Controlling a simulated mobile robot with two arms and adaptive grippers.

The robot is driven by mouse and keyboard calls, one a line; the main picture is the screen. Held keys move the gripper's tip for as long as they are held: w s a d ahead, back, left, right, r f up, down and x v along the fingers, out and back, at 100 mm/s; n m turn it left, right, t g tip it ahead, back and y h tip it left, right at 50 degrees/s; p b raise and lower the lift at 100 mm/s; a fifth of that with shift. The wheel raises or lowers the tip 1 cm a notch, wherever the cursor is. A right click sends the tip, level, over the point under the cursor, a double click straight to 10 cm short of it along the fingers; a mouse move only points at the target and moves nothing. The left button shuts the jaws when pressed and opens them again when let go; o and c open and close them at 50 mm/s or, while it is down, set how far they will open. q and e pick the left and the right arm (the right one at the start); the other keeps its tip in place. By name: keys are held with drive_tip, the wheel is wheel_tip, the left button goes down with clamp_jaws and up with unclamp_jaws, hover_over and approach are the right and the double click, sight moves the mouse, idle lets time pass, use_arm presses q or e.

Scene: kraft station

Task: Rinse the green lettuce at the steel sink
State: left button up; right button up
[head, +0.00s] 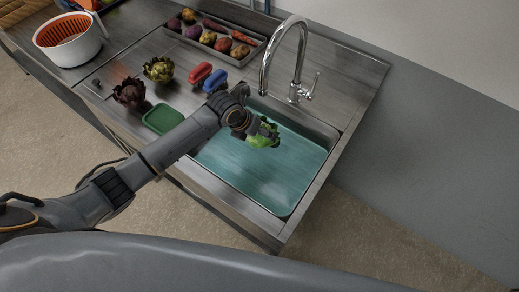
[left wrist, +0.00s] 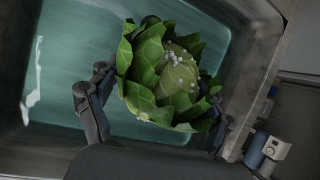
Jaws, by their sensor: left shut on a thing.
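The green lettuce (head: 266,137) is in my left gripper (head: 256,128), over the teal water in the steel sink (head: 327,131). In the left wrist view the lettuce (left wrist: 160,78) sits between the two dark fingers of my left gripper (left wrist: 158,90), which are shut on its sides. Pale specks cluster on its upper leaves. I cannot tell whether its underside touches the water. The chrome faucet (head: 270,53) arches behind the sink, and no water stream shows. My right gripper is not in view.
Left of the sink are a green tray (head: 162,118), red (head: 200,74) and blue (head: 216,80) items, a purple head (head: 129,92) and a greenish head (head: 158,69). A vegetable tray (head: 248,35) and white spinner (head: 72,50) stand behind. The sink's right side is clear.

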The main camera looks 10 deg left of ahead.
sight(263, 125)
use_arm(q)
drive_tip(key=shift+r+p, duration=2.1)
drive_tip(key=shift+r, duration=0.8)
drive_tip(key=shift+r+p, duration=0.35)
drive_tip(key=shift+r, duration=0.75)
drive_tip(key=shift+r, duration=0.1)
drive_tip(key=shift+r, duration=1.9)
drive_tip(key=shift+d, duration=0.1)
